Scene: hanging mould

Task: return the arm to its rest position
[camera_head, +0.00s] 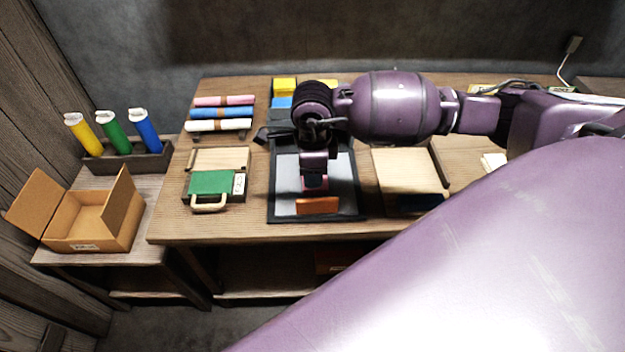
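My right arm (392,106) comes in from the right and reaches over the table. Its gripper (315,187) points down over a black-framed tray (281,207) with a light grey floor. An orange block (317,205) shows in the tray just at the near side of the gripper. I cannot tell whether the fingers touch it or are open or shut. The gripper's body hides part of the tray. My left gripper is not in view.
Left of the tray are a green piece with a handle (211,184) and rolled cloths (220,112). Right of it is a wooden board (408,170). Blue and yellow blocks (283,88) lie behind.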

